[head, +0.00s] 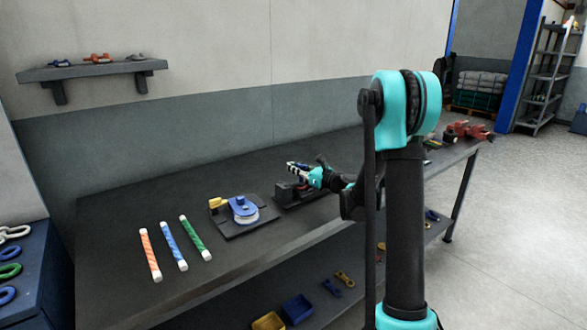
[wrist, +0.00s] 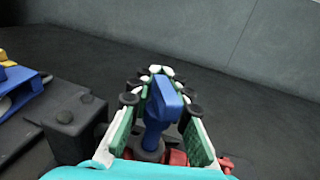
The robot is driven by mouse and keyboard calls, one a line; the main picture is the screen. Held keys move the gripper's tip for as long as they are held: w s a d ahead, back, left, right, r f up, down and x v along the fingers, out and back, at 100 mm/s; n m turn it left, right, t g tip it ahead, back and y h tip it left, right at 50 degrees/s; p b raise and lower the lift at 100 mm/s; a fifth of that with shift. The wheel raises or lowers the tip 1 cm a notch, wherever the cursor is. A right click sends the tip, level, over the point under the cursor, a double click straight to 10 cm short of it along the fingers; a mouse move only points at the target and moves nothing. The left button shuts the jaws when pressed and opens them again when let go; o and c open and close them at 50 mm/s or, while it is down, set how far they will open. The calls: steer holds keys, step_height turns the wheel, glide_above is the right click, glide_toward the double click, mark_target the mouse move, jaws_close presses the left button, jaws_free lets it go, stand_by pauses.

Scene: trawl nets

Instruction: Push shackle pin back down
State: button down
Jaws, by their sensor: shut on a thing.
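My gripper (head: 294,168) is at the dark fixture (head: 288,196) on the bench, right of the blue disc device. In the wrist view its green and white fingers (wrist: 160,76) are closed on a blue upright piece with a flat, widened head (wrist: 163,98), which looks like the shackle pin. The pin's lower part stands in a dark round collar (wrist: 149,154). Red parts (wrist: 180,158) show low beside the collar, mostly hidden by my gripper. How deep the pin sits cannot be told. In the head view the pin is hidden by my gripper.
A blue disc device (head: 242,208) on a dark plate stands left of the fixture. Orange, blue and green rods (head: 172,246) lie further left on the bench (head: 110,215). A red vise-like item (head: 466,131) is at the far right end. The bench behind the fixture is clear.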

steer(key=shift+f, duration=1.6)
steer(key=c, duration=1.4)
jaws_free()
steer(key=shift+c, duration=0.2)
steer(key=shift+d, duration=0.1)
steer(key=v, duration=1.2)
